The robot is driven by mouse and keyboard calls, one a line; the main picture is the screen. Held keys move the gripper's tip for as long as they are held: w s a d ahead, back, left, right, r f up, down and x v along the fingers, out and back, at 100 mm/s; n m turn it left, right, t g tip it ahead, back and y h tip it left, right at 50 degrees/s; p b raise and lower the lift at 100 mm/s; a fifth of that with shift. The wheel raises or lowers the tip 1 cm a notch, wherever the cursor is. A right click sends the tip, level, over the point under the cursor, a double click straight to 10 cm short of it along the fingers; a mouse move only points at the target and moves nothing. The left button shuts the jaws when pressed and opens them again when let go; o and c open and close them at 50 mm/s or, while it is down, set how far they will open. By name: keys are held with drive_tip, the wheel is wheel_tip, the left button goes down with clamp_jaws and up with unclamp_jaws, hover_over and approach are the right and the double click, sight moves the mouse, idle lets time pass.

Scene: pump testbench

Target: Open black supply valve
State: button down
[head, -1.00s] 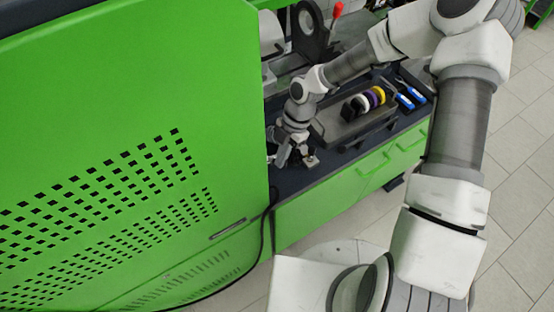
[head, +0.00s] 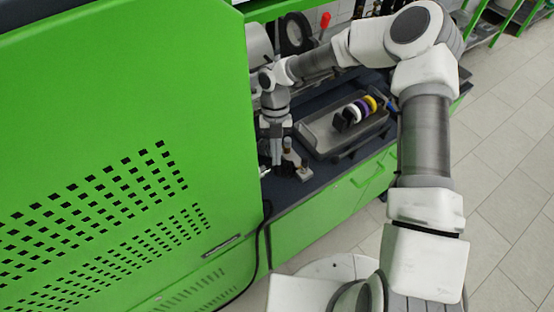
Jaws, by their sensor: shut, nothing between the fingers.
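My gripper (head: 275,158) points down over the dark benchtop, beside the right edge of the green cabinet. It is small and dark in this view, and its fingers look closed with nothing held. A small metal fitting with brownish upright parts (head: 288,147) stands just right of the fingers. I cannot tell whether the fingers touch it. I cannot make out the black supply valve; it may be hidden behind my gripper or the green cabinet.
The green perforated cabinet (head: 120,130) fills the left side. A grey tray (head: 318,138) with black, white, purple and yellow round parts (head: 358,108) lies right of my gripper. A red-knobbed lever (head: 325,20) stands behind.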

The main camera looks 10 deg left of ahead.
drive_tip(key=shift+w+a, duration=0.15)
drive_tip(key=shift+w, duration=0.2)
drive_tip(key=shift+r, duration=0.1)
idle(0.5)
drive_tip(key=shift+r, duration=0.25)
drive_tip(key=s+d+r+b, duration=0.1)
drive_tip(key=d+r, duration=0.9)
drive_tip(key=d, duration=0.1)
drive_tip(key=shift+s+d+r+b, duration=0.15)
drive_tip(key=shift+d+b, duration=0.15)
drive_tip(key=shift+b, duration=0.1)
